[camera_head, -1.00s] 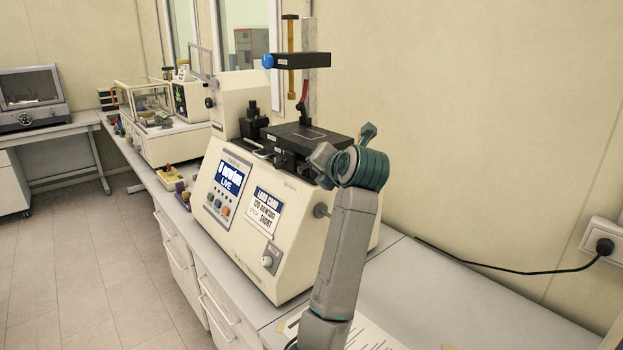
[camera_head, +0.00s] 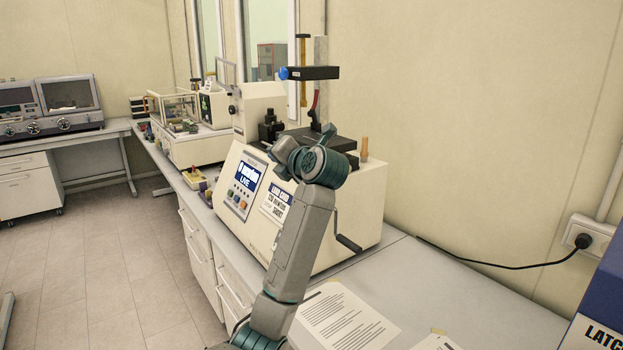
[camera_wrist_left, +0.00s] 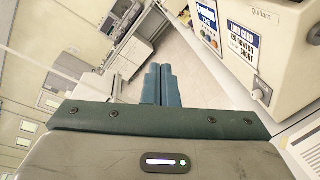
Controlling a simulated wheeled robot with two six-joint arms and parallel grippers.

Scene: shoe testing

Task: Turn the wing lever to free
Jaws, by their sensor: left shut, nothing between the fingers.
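The cream testing machine (camera_head: 357,190) stands on the bench, with a lit screen (camera_head: 243,183) and a load card. I cannot make out the wing lever for certain. My right gripper is not in view.
A black crank handle (camera_head: 348,243) sticks out from the machine's right side. A blue knob (camera_head: 283,73) sits on the arm above. Printed paper (camera_head: 348,322) lies on the bench in front. A blue box (camera_head: 600,300) is at the right edge. The bench between is mostly clear.

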